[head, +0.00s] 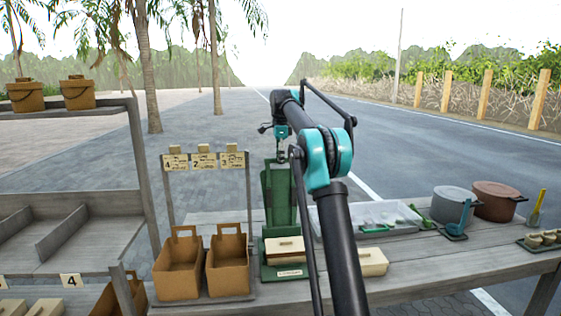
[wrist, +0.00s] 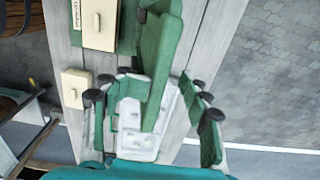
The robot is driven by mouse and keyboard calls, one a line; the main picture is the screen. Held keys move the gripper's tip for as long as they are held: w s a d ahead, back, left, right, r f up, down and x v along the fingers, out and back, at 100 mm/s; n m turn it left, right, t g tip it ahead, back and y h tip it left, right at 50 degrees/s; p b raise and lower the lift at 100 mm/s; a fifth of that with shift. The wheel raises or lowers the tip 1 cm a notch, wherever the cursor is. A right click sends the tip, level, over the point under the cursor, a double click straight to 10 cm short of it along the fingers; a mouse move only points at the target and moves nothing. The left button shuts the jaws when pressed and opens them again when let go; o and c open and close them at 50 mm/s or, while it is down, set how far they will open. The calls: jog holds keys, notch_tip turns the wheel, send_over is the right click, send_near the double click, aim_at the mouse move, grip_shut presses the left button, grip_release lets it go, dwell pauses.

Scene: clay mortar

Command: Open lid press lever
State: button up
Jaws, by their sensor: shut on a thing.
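The green lid press (head: 279,200) stands on the table, its tall green lever (wrist: 163,55) raised upright behind its base. A cream block with a small handle (head: 285,250) sits on the press base; it also shows in the wrist view (wrist: 99,22). My gripper (head: 282,133) is at the top of the lever. In the wrist view, my gripper's fingers (wrist: 157,88) lie on either side of the lever and are shut on it. The exact contact is partly hidden in the head view by my arm.
Two brown boxes (head: 203,263) stand left of the press under several numbered cards. A second cream block (head: 373,262) lies to the right. A white tray (head: 372,216) with green items is behind it. Pots (head: 497,200) stand at the far right.

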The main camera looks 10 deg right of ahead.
jog(key=shift+s+r, duration=0.1)
jog(key=shift+r, duration=0.05)
dwell(0.3)
jog(key=shift+r, duration=3.7)
jog(key=shift+s, duration=0.1)
